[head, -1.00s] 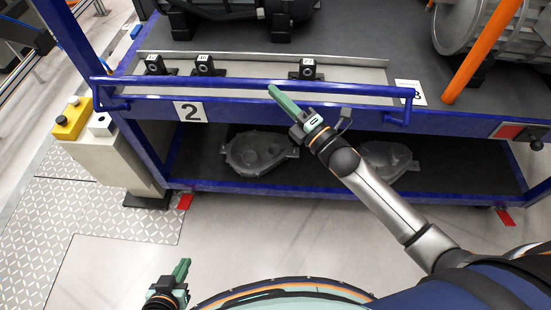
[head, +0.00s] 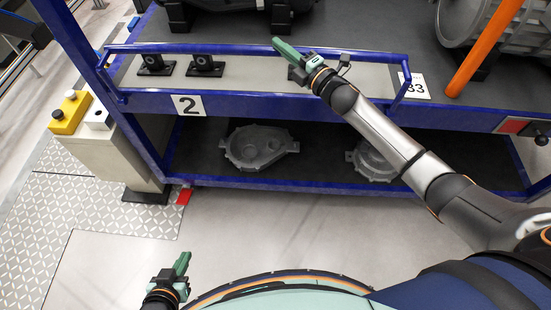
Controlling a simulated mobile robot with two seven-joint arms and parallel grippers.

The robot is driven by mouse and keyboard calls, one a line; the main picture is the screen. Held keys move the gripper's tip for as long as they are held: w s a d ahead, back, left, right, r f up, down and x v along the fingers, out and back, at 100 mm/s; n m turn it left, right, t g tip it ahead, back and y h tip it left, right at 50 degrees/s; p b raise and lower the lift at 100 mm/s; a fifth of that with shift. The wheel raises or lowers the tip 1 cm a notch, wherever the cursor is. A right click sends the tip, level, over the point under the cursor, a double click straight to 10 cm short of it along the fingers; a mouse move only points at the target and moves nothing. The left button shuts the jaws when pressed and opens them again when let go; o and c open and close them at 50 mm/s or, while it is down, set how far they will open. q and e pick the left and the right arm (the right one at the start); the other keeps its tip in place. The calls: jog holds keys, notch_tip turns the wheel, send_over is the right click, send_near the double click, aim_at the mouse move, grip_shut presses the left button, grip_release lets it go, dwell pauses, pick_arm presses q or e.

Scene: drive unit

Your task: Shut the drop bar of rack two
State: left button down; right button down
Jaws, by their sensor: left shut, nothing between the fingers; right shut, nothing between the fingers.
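The blue drop bar (head: 200,48) spans the front of rack two, above the "2" label (head: 188,105). Its two side arms slope up and back from the blue front beam (head: 260,106), so the bar stands raised at the far side of the grey shelf strip. My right gripper (head: 284,47) is shut, with its green fingers at the bar near its middle, covering part of it. I cannot tell whether they touch. My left gripper (head: 182,263) is shut and empty, low at the left, well away from the rack.
Black bearing blocks (head: 205,65) sit on the strip left of my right gripper. Grey castings (head: 258,148) lie on the lower shelf. An orange post (head: 486,48) stands at the right. A yellow button box (head: 70,112) is at the left. The floor in front is clear.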

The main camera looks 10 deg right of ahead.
pick_arm(q)
jog(key=shift+f, duration=0.15)
pick_arm(e)
jog(key=shift+w+d, duration=0.1)
jog(key=shift+w, duration=0.25)
dwell(0.4)
